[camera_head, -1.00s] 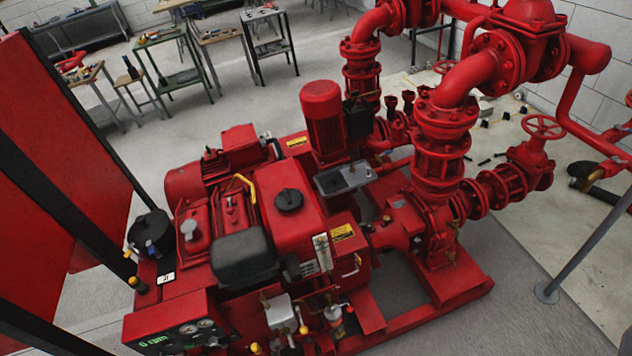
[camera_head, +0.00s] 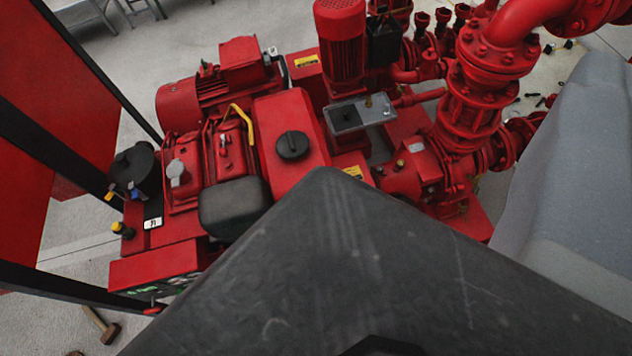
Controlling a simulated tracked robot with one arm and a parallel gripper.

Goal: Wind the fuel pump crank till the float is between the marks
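The red pumpset fills the middle of the view from above. Its red tank (camera_head: 290,115) has a round black cap (camera_head: 292,145) on top. The front face below the tank, where the small gauge and the crank-like handle showed earlier, is now hidden behind a large dark grey part, probably my own arm. The float and its marks cannot be seen. I cannot make out my gripper's fingers in this view.
The red engine block (camera_head: 222,140), a black seat-like cover (camera_head: 235,207) and a control box (camera_head: 155,262) stand left. Thick red pipes (camera_head: 480,95) rise right. A pale grey shape covers the right edge. A hammer (camera_head: 102,325) lies on the floor bottom left.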

